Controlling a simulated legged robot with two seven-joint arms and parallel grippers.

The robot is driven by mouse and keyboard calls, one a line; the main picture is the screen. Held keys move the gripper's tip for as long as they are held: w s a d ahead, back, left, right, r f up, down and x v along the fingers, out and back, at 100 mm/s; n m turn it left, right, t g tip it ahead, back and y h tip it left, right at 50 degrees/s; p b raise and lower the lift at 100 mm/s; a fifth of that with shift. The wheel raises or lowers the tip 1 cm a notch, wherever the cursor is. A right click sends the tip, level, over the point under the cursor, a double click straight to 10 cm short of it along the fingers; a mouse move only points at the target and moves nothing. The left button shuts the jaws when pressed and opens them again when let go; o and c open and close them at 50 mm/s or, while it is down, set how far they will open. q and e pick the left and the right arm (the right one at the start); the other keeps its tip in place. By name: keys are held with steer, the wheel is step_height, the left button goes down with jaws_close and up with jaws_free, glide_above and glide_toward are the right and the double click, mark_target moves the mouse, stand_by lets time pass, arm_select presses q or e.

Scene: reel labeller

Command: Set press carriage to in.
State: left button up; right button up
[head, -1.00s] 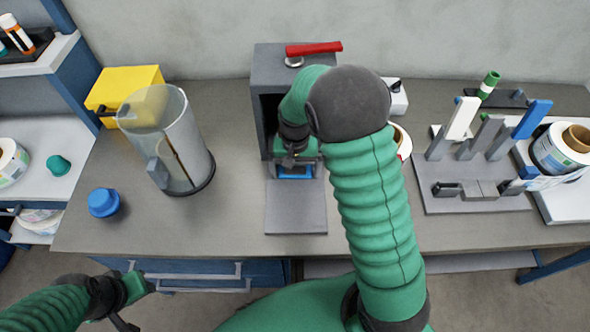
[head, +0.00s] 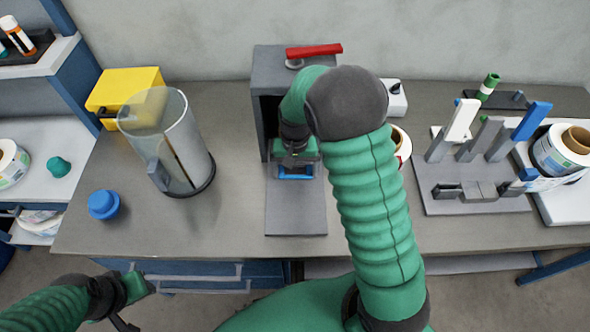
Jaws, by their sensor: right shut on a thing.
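The press (head: 273,72) is a grey upright housing with a dark open front and a red lever (head: 313,49) on top. A bare grey base plate (head: 296,212) runs from it toward me. The press carriage's blue handle (head: 296,172) shows at the mouth of the housing; the rest of the carriage is largely hidden. My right gripper (head: 296,165) is shut on the blue handle, its fingers partly hidden by my own wrist. My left gripper (head: 138,306) is open and empty at the lower left, in front of the bench edge.
A clear jug (head: 180,150), a yellow box (head: 125,85) and a blue knob-like cap (head: 103,204) stand left on the bench (head: 235,220). A grey rack (head: 470,200) with upright levers and a label reel (head: 560,150) stand right. A partly hidden reel is behind my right arm.

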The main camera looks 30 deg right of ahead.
steer(key=shift+w+d+r, duration=0.1)
steer(key=shift+w+d, duration=0.2)
steer(key=shift+w, duration=0.25)
steer(key=shift+w+d, duration=0.25)
steer(key=shift+w, duration=0.25)
steer(key=shift+d, duration=0.15)
steer(key=shift+s, duration=0.1)
steer(key=o, duration=1.8)
steer(key=shift+a, duration=0.2)
step_height(320, 180, up, 7)
steer(key=shift+r, duration=0.2)
